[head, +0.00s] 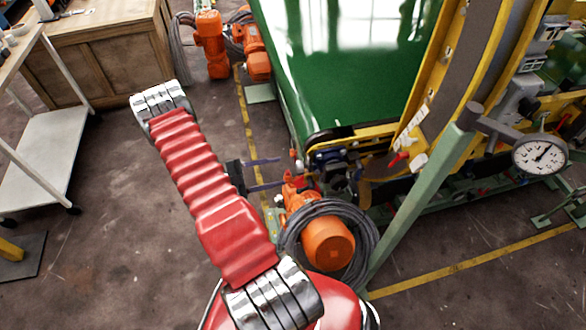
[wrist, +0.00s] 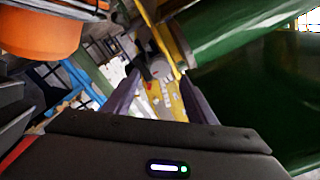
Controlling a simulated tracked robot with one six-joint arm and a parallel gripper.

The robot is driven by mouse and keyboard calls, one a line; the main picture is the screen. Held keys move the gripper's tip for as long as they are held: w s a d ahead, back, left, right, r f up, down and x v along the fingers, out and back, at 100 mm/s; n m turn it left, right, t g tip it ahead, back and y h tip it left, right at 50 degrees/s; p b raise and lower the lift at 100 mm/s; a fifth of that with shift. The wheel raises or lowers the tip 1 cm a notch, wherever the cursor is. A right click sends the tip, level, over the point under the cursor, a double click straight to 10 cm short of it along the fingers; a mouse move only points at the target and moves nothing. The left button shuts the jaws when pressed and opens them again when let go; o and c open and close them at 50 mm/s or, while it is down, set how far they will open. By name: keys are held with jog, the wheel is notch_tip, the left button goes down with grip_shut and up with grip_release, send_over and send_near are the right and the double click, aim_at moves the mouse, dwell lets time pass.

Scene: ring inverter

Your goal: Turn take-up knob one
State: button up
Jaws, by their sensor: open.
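My gripper (head: 282,171) is open, its two dark fingers apart and pointing right toward the low front corner of the green and yellow machine. In the wrist view my gripper (wrist: 159,77) has nothing between its fingers, with yellow machine parts beyond the tips. A dark blue and black fitting (head: 332,166) sits on that corner, a short way right of the fingertips. Small red parts (head: 294,178) show between the gripper and the fitting. I cannot tell which part is take-up knob one; it may be small or hidden.
An orange motor (head: 328,244) with coiled grey cable stands below the gripper. A slanted green post (head: 420,200) carries a dial gauge (head: 539,155) at right. A white cart (head: 45,160) and wooden cabinet (head: 100,55) stand at left. The floor around the cart is mostly clear.

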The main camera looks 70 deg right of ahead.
aim_at(297, 167)
jog(key=x, duration=0.7)
jog(key=shift+c, duration=0.5)
jog(key=shift+a, duration=0.15)
jog(key=c, duration=0.9)
